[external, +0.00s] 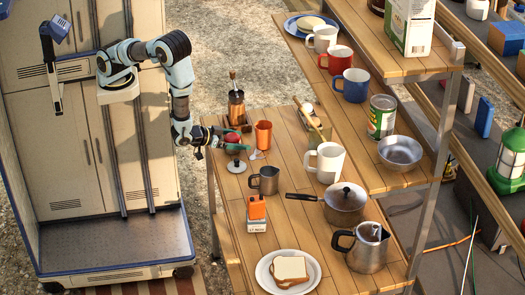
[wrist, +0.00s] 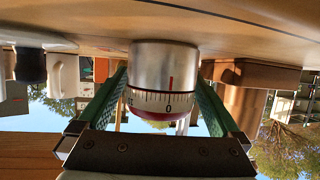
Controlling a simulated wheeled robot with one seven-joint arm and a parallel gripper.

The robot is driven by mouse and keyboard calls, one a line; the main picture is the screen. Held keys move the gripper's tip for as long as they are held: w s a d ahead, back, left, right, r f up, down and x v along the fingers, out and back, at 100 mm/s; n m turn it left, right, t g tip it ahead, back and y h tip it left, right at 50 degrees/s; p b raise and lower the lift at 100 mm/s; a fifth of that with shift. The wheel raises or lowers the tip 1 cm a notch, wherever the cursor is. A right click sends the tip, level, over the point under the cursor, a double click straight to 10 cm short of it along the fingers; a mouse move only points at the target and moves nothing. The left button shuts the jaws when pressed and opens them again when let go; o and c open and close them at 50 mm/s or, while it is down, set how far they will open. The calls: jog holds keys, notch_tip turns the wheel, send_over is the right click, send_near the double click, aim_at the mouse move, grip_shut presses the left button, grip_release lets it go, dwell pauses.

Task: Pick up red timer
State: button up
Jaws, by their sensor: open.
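The red timer (external: 232,137) stands near the left end of the lower wooden table in the external view, partly hidden by my gripper. In the wrist view, which is upside down, the timer (wrist: 166,85) shows a silver body, a dial band with a 0, and a red dome. My gripper (external: 227,141) is open and reaches in low from the left at the timer. In the wrist view its green-padded fingers (wrist: 160,80) lie on either side of the timer. I cannot tell whether either pad touches it.
A lidded pot (external: 343,205) stands farther right. A higher shelf with mugs rises behind.

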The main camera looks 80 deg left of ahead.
jog(key=shift+w+f, duration=0.1)
jog(key=shift+w, duration=0.1)
jog(key=c, duration=1.4)
